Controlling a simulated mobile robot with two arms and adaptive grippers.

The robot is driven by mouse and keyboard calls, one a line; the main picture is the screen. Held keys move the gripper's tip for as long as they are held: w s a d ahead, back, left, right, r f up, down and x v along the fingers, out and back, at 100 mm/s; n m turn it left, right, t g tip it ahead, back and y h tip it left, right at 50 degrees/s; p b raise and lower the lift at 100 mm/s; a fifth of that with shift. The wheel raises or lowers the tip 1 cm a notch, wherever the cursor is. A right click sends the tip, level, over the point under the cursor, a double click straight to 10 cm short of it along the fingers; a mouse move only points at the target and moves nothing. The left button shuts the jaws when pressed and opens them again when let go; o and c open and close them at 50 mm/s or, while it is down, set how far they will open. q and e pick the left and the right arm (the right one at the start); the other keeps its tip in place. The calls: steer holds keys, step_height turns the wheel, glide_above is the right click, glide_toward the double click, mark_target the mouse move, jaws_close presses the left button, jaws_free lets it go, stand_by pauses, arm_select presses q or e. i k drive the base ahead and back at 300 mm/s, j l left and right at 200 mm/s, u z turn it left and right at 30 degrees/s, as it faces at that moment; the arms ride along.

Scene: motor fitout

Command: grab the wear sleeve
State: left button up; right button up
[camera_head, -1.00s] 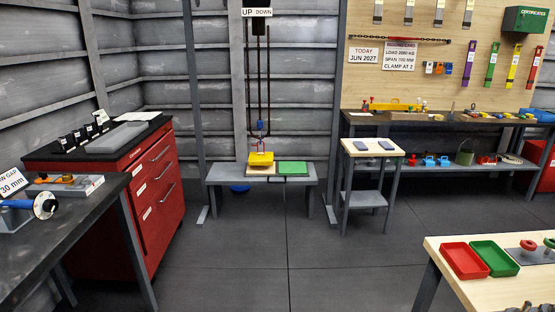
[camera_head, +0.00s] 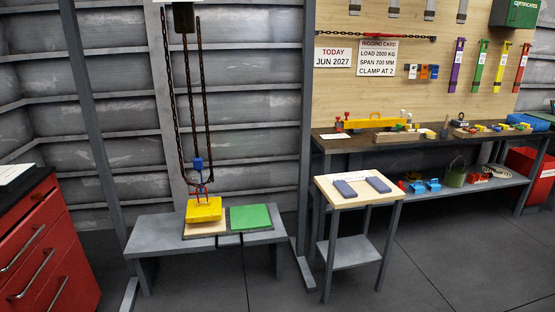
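No thing in view is clearly marked as the wear sleeve. Two flat blue-grey pads, a left one (camera_head: 345,189) and a right one (camera_head: 378,184), lie apart on the pale top of a small side table (camera_head: 328,185). Several grey strips, one of them here (camera_head: 429,9), hang at the top of the wooden wall board. I cannot tell whether any of these is the wear sleeve. Neither of my grippers is in view.
A low grey bench (camera_head: 150,237) holds a yellow block (camera_head: 204,209) under a chain hoist and a green plate (camera_head: 250,217). A long workbench (camera_head: 330,143) with a yellow beam (camera_head: 375,122) stands behind the side table. A red cabinet (camera_head: 45,245) is at left. The front floor is clear.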

mark_target(345, 189)
steer(key=i+z, duration=0.4)
steer(key=i, duration=0.25)
steer(key=i+j+z, duration=0.2)
steer(key=i+z, duration=0.25)
steer(key=i, duration=0.25)
steer(key=i+l+z, duration=0.25)
steer(key=i, duration=0.2)
steer(key=i+z, duration=0.3)
steer(key=i, duration=0.15)
